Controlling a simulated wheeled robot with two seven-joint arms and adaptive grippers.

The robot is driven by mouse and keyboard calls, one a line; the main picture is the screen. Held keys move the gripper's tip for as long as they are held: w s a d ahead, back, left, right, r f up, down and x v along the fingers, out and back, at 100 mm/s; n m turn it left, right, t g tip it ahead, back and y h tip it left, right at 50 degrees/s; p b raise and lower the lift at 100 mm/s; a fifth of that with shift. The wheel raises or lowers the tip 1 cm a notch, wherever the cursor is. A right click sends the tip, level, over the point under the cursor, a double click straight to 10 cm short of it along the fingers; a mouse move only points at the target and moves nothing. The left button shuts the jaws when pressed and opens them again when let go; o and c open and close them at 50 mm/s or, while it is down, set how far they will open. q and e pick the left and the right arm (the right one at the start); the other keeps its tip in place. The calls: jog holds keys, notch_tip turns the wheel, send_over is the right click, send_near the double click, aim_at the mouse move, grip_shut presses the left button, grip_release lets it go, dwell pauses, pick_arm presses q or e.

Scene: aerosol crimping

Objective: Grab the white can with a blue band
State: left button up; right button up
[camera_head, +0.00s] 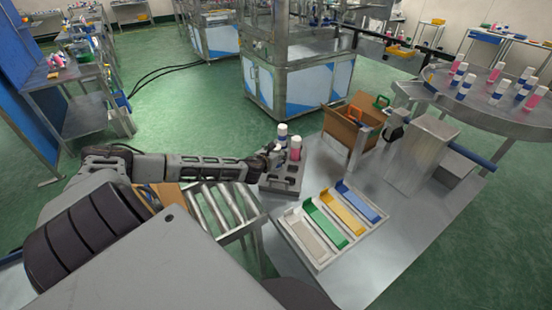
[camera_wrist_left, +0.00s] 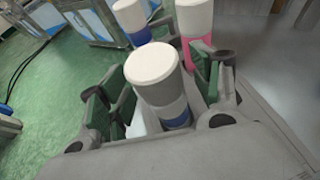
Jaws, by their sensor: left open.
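My left gripper (camera_head: 274,153) reaches in from the left at the grey holder (camera_head: 285,185). In the left wrist view its fingers (camera_wrist_left: 160,95) stand open on either side of a white can with a blue band (camera_wrist_left: 155,68). I see a gap between the can and at least the left pad. A second white can with a blue band (camera_wrist_left: 132,20) stands behind it, and shows in the head view (camera_head: 282,134). A pink can with a white cap (camera_wrist_left: 195,22) stands behind at the right, and shows in the head view (camera_head: 295,149). My right gripper is out of view.
A tray with white, green, yellow and blue slots (camera_head: 318,266) lies on the metal table (camera_head: 385,270) right of the holder. A brown box (camera_head: 345,135) stands behind. A round table (camera_head: 490,108) at the right bears several pink and blue-banded cans. Rollers (camera_head: 222,208) lie nearer me.

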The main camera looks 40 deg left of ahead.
pick_arm(q)
grip_shut()
dwell(0.3)
jog(key=shift+r, duration=0.15)
jog(key=shift+r+p, duration=0.3)
jog(key=shift+r, duration=4.6)
jog(key=shift+s+f, duration=0.1)
